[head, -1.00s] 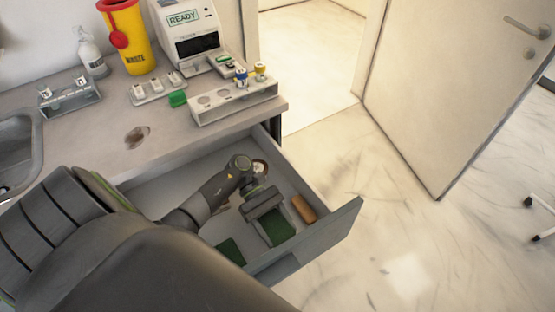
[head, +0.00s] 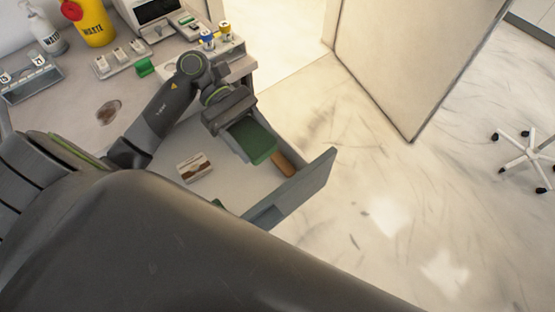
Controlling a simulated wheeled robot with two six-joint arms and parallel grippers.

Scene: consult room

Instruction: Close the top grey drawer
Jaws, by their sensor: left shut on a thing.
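The grey drawer (head: 301,190) under the worktop is pulled well out, its front panel standing away from the cabinet. My left gripper (head: 232,117) is above the back right part of the drawer, shut on a dark green flat thing (head: 251,141). I cannot tell clearly whether that thing touches the drawer. In the drawer lie a small white and brown box (head: 194,167), an orange-brown rounded thing (head: 283,164) along the right wall, and part of another green thing (head: 218,203) at the front. My own arm hides the drawer's near left part. My right gripper is out of view.
On the worktop (head: 75,123) stand a yellow waste bin (head: 95,28), a white bottle (head: 47,36), a white analyser (head: 155,10) and a rack with vials (head: 222,45). A door (head: 410,60) stands open. The floor right of the drawer is clear, with a wheeled stool base (head: 530,152) farther off.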

